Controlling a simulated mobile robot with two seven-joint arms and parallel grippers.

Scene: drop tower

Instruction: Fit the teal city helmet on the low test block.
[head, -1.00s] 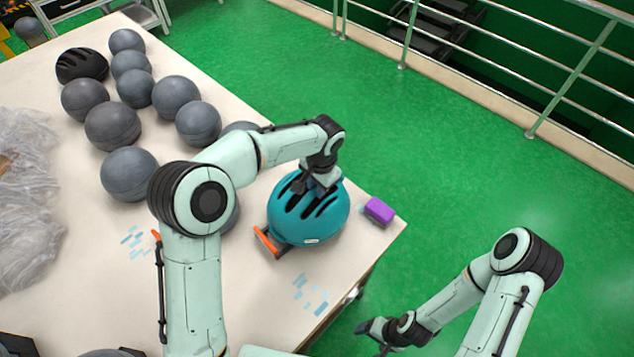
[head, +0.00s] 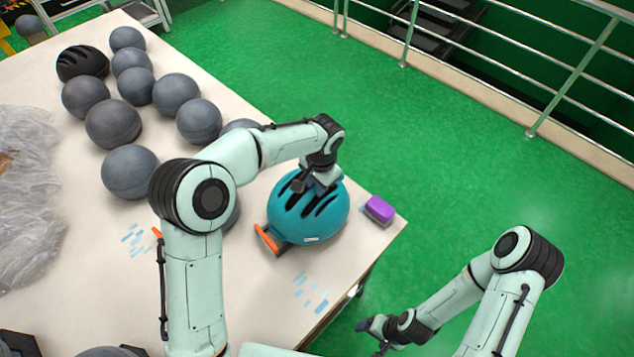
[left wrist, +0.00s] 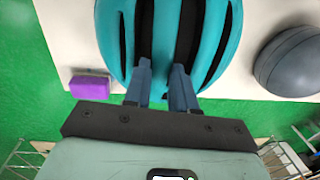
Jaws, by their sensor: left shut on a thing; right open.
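The teal city helmet (head: 318,222) is upright near the right corner of the table. My left gripper (head: 318,182) is shut on its vented top from above; in the left wrist view the fingers (left wrist: 160,75) reach into the vents of the helmet (left wrist: 210,45). An orange part (head: 266,240) sticks out at the helmet's lower left. The low test block cannot be made out; whatever is under the helmet is hidden by its shell. My right gripper (head: 370,326) is open and empty, off the table's front right side.
A purple block (head: 379,209) lies at the table edge just right of the helmet. Several grey balls (head: 130,171) and a black helmet (head: 82,63) stand to the left and back. Clear plastic wrap (head: 28,190) lies far left. Bare table (head: 270,285) shows in front.

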